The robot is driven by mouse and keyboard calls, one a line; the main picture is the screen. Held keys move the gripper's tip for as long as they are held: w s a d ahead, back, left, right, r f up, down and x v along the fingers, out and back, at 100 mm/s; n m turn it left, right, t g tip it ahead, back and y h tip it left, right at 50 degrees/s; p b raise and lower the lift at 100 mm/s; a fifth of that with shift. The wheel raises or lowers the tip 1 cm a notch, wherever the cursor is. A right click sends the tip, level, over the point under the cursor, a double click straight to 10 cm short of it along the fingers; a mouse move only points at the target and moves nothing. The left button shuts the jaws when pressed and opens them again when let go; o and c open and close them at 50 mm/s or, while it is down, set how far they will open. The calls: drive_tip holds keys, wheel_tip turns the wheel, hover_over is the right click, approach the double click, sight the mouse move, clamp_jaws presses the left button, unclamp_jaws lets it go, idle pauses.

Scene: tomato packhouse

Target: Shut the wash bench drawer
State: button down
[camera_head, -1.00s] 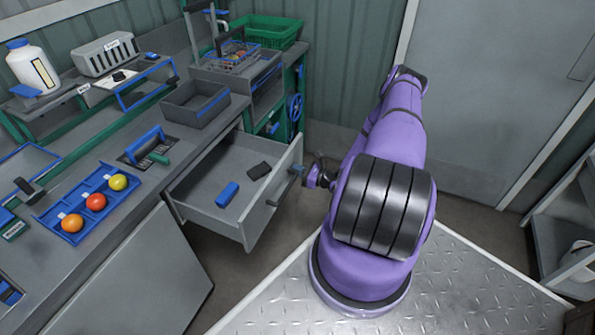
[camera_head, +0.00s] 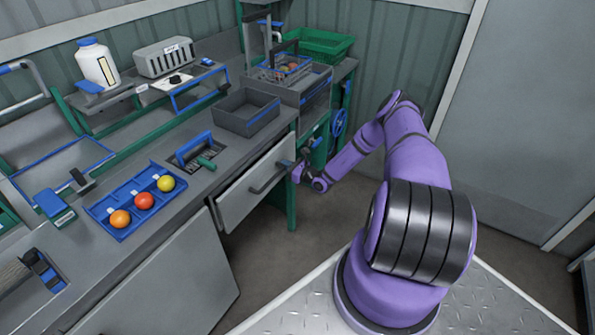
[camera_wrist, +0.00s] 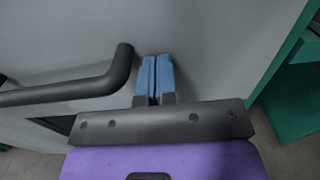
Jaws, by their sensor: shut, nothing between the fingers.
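The wash bench drawer (camera_head: 240,196) has a grey front panel with a dark bar handle and stands flush, or nearly flush, with the bench front. Its inside is hidden. In the wrist view the drawer front (camera_wrist: 215,50) fills much of the picture, and the handle (camera_wrist: 75,88) lies left of my fingers. My gripper (camera_head: 300,168) is at the right end of the drawer front. In the wrist view my gripper (camera_wrist: 154,75) has its two blue fingers together with nothing between them, pointing at the panel. I cannot tell whether the fingertips touch it.
On the bench stand a blue tray (camera_head: 102,208) with three tomatoes, an open grey bin (camera_head: 266,129) and a white bottle (camera_head: 97,68). A green crate (camera_head: 318,44) stands at the back. A green bench leg (camera_head: 291,205) is below my gripper. The floor before the drawer is clear.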

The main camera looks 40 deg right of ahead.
drive_tip(key=shift+x, duration=1.15)
drive_tip(key=shift+w+r, duration=0.15)
drive_tip(key=shift+r, duration=0.1)
